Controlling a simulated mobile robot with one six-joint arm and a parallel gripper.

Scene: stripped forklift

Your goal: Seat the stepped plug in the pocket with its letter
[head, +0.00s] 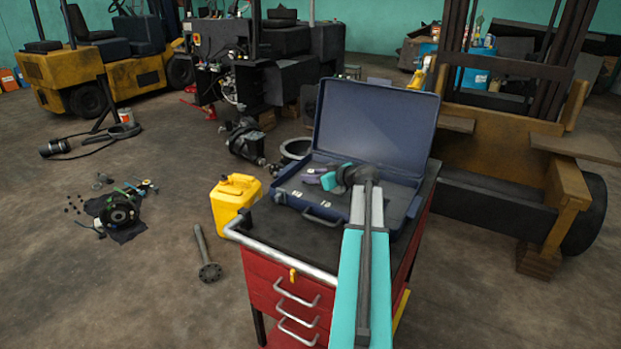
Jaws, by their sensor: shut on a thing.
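An open blue case (372,122) stands on top of a red tool cart, with its lid raised at the back. My arm reaches in from the front, and my gripper (327,180) is low over the left part of the case. It is shut on a small purple-grey piece (311,176), which seems to be the stepped plug. Its steps and any letter are too small to make out. I cannot tell whether the piece touches the case's inside.
The red cart (268,298) has a silver rail along its front left edge. A yellow jerrycan (235,205) stands on the floor left of it. A forklift mast and fork carriage (500,165) stand close on the right. Loose parts lie on the floor at left.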

